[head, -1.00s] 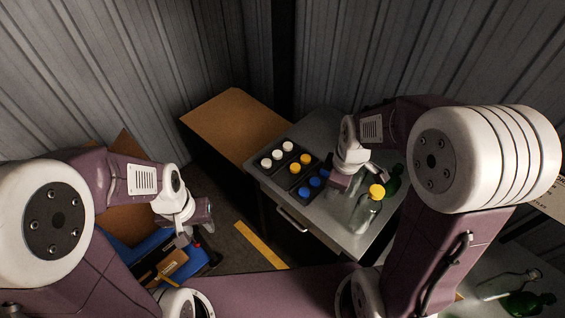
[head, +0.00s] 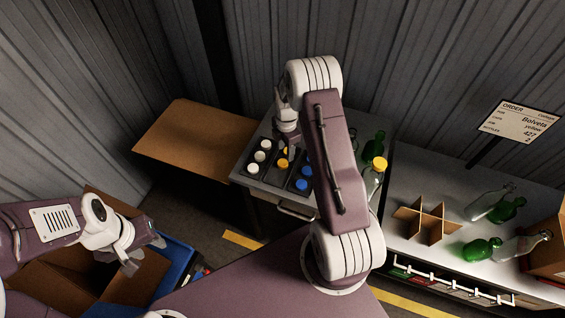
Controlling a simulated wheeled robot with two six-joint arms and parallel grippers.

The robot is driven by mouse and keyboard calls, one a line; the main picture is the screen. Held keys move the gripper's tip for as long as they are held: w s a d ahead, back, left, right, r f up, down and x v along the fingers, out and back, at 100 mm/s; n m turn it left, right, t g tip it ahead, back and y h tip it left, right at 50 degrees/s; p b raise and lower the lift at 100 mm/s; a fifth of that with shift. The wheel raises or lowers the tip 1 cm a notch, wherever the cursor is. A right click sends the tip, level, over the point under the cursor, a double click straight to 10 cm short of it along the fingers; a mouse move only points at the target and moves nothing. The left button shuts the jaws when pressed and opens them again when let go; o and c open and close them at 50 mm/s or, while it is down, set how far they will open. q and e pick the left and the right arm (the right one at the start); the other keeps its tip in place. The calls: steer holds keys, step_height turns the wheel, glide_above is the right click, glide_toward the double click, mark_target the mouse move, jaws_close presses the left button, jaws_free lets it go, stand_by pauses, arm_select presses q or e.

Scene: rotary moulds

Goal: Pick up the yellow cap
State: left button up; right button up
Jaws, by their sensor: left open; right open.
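Yellow caps (head: 281,162) sit in the middle row of a dark cap tray (head: 267,178) on the grey table. White caps (head: 259,156) are in the row to the left and blue caps (head: 304,178) in the row to the right. My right gripper (head: 288,144) is open, pointing down at the far end of the yellow row. Its fingertips are close to a yellow cap there; I cannot tell whether they touch. Another yellow cap is on a clear bottle (head: 376,182), partly behind my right arm. My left gripper (head: 143,254) is open and empty above the cardboard box at lower left.
A green bottle (head: 375,143) stands behind the capped bottle. The right-hand bench holds a cardboard divider (head: 425,222), several lying bottles (head: 482,249) and an order sign (head: 520,121) reading yellow. A bare brown table (head: 190,138) is at left. A blue crate (head: 178,262) is below.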

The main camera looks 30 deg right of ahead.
mark_target(283, 163)
steer(key=shift+w+a+f, duration=0.25)
steer(key=shift+f, duration=0.35)
steer(key=shift+w+a+f, duration=0.2)
steer(key=shift+a+f, duration=0.05)
steer(key=shift+f, duration=0.3)
step_height(283, 163, down, 5)
steer(key=shift+s+d+r+p, duration=0.15)
steer(key=shift+p, duration=0.95)
steer(key=shift+f, duration=0.25)
arm_select(q)
steer(key=shift+w+a+r, duration=0.15)
steer(key=shift+r, duration=0.45)
steer(key=shift+w+a+r, duration=0.1)
steer(key=shift+r, duration=0.45)
arm_select(e)
jaws_close()
